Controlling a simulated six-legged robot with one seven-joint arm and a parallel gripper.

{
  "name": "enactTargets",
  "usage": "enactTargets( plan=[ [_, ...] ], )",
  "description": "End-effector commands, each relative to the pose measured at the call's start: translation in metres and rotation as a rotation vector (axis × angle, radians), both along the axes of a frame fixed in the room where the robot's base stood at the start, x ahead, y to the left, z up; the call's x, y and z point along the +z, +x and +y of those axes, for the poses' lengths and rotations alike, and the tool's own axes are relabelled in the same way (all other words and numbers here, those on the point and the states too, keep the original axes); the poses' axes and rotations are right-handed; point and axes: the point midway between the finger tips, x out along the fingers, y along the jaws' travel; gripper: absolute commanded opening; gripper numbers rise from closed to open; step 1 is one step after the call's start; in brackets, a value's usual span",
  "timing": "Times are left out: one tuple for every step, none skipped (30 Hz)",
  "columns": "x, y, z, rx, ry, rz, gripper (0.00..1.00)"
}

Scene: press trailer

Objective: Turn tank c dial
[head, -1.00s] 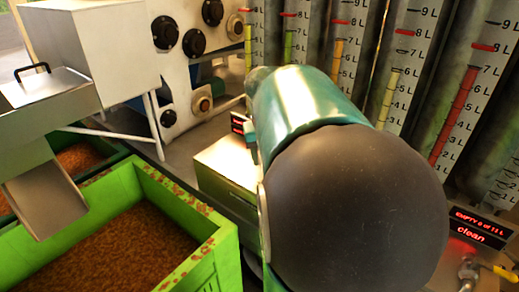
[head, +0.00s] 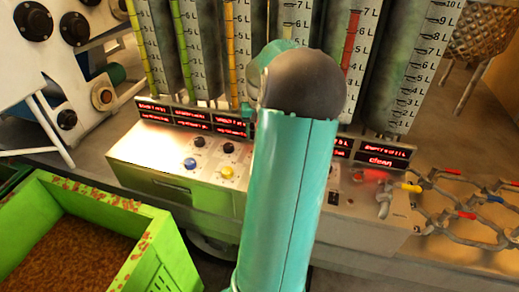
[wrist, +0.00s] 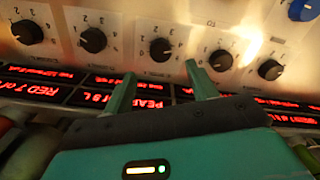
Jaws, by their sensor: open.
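In the wrist view, a row of black dials with white pointers and number scales crosses the top of a pale panel. The middle dial (wrist: 161,50) lies just beyond the gap between my fingertips, apart from them. Other dials (wrist: 93,40) and (wrist: 221,60) flank it. I cannot read which one is marked tank c. My gripper (wrist: 161,82) is open and empty, its two teal fingers pointing at the row. In the head view, my arm hides the middle of the control panel (head: 150,152) and most of my gripper.
Red-lit displays (head: 190,116) run along the panel's back edge, below upright tanks with litre scales (head: 433,50). Blue (head: 190,163) and yellow (head: 227,171) knobs sit left of my arm. A green crate (head: 165,250) stands front left; pipes with valves (head: 465,195) lie right.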

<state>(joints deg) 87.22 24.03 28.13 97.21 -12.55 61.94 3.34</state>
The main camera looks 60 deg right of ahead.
Motion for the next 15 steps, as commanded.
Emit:
enactTargets(
  plan=[
    [-0.011, 0.0, 0.0, 0.0, 0.004, 0.0, 0.58],
    [-0.017, 0.001, 0.0, 0.0, 0.004, 0.0, 0.58],
    [-0.025, 0.0, 0.0, 0.001, 0.004, 0.0, 0.58],
    [-0.031, 0.0, -0.001, 0.0, 0.003, -0.001, 0.58],
    [-0.037, 0.0, -0.001, -0.001, 0.004, 0.0, 0.58],
    [-0.044, 0.0, -0.001, -0.001, 0.003, -0.001, 0.58],
    [-0.048, 0.0, -0.001, 0.0, 0.002, -0.001, 0.58],
    [-0.053, 0.001, 0.0, 0.001, 0.003, -0.001, 0.58],
    [-0.059, 0.001, -0.001, 0.0, 0.003, -0.001, 0.58],
    [-0.063, 0.0, -0.001, 0.0, 0.001, 0.0, 0.58],
    [-0.066, 0.001, -0.001, 0.0, 0.001, 0.001, 0.58],
    [-0.069, 0.001, -0.001, 0.0, 0.001, -0.001, 0.58],
    [-0.071, 0.001, -0.001, 0.0, 0.001, -0.001, 0.58],
    [-0.073, 0.001, -0.001, 0.0, 0.0, -0.001, 0.58],
    [-0.074, 0.001, -0.001, 0.0, 0.0, -0.001, 0.58]
  ],
)
